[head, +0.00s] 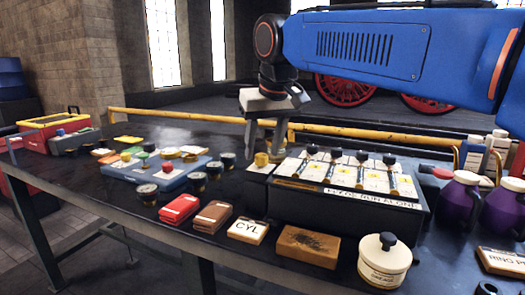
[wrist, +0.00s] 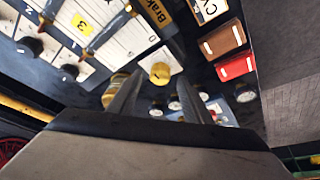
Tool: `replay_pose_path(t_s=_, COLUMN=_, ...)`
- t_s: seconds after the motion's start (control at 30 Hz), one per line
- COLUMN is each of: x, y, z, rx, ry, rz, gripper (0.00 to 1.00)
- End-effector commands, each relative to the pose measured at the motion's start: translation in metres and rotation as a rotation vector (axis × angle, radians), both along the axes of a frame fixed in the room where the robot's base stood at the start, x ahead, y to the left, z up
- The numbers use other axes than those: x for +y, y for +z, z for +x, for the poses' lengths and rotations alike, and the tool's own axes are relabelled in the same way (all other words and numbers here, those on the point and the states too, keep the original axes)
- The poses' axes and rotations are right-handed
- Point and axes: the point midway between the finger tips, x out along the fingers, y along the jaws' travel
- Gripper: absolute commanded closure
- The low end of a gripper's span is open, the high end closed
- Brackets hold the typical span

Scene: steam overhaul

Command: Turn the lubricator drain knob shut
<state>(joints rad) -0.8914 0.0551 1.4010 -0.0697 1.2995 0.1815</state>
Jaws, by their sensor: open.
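A small yellow knob (head: 261,159) sits on a pale square plate at the left end of the black lever box. I take it for the lubricator drain knob, but no label on it is readable. My gripper (head: 265,147) points down just above it, open and empty. In the wrist view the yellow knob (wrist: 160,72) shows between and beyond the two fingertips (wrist: 158,80), with no clear contact. A brass cylinder (wrist: 118,84) is partly hidden behind the left finger in that view.
The black box (head: 345,205) with several black-knobbed levers stands right of my gripper. A blue tray (head: 150,172) and several dark round gauges lie left. Red and brown packs, a CYL box (head: 248,231) and a cream pot (head: 384,262) line the front. A yellow rail runs behind.

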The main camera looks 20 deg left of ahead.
Motion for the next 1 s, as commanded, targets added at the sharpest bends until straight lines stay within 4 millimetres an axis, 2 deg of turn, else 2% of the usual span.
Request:
replay_pose_path(t_s=0.2, x=0.0032, y=-0.0120, z=0.0039, rx=0.000, ry=0.000, rz=0.000, gripper=0.55)
replay_pose_path(t_s=0.47, x=0.0034, y=-0.0129, z=0.0042, rx=-0.001, ry=0.000, rz=0.001, gripper=0.55)
replay_pose_path(t_s=0.5, x=0.0033, y=-0.0128, z=0.0041, rx=-0.001, ry=0.000, rz=0.001, gripper=0.60)
replay_pose_path(t_s=0.67, x=0.0034, y=-0.0128, z=0.0040, rx=-0.001, ry=0.000, rz=0.001, gripper=0.96)
replay_pose_path(t_s=1.0, x=0.0026, y=-0.0125, z=0.0045, rx=0.000, ry=0.034, rz=0.001, gripper=0.96)
